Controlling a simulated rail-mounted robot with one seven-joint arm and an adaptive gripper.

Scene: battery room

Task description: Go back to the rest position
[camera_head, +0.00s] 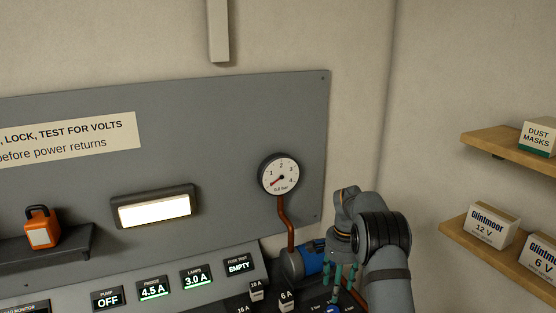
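My gripper (342,282) is at the lower right of the head view, pointing down over the right end of the console. My dark grey arm comes up from the bottom edge and bends over above it. Teal finger parts show beneath the wrist, close to a blue part (313,258) on the pipe fitting. The fingertips are small and partly merged with what lies behind, so I cannot tell how far apart they are. I see no object clearly held.
The console (213,291) has lit displays and small labelled blocks, including a 6 A block (286,298). A pressure gauge (279,174) stands on a copper pipe (287,222). Wooden shelves (487,141) with boxes project at right.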

